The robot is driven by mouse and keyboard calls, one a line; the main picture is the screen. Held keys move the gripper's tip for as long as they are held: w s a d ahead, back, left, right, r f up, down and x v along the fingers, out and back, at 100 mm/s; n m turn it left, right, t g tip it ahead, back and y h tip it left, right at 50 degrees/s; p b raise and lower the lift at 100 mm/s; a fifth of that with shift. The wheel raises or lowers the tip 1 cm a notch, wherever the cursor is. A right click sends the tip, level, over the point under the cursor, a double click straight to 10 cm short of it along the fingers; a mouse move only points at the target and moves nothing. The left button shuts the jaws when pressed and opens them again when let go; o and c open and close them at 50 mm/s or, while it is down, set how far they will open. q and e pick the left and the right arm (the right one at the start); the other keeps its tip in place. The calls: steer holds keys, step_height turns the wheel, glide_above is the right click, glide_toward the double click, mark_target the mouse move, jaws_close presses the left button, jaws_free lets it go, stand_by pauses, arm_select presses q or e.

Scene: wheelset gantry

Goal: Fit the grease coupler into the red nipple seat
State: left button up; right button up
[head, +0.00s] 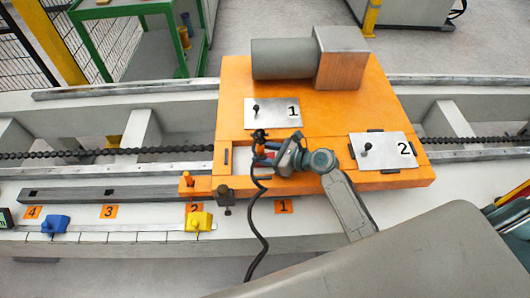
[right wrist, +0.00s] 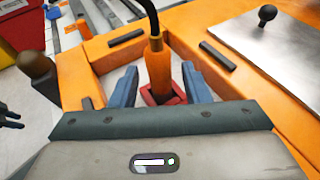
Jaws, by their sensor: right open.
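The grease coupler (right wrist: 158,68) is an orange cylinder with a black hose out of its top. In the right wrist view it stands roughly upright, its lower end at the red nipple seat (right wrist: 149,97). I cannot tell how deep it sits. My right gripper (right wrist: 160,84) is open, its two blue-grey fingers on either side of the coupler with gaps showing. In the head view my right gripper (head: 277,158) is at the rectangular opening in the orange carriage and hides most of the coupler and seat. My left gripper is not in view.
The orange carriage (head: 340,112) carries plate 1 (head: 272,113) and plate 2 (head: 382,150), each with a black knob. The black hose (head: 262,235) hangs over the front. A brown-knobbed lever (right wrist: 38,72) stands left of the opening. Yellow (head: 199,221) and blue (head: 55,224) blocks sit on the front rail.

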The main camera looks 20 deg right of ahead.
steer(key=v, duration=1.1)
steer(key=shift+s+d+r, duration=0.25)
steer(key=shift+s+d, duration=0.1)
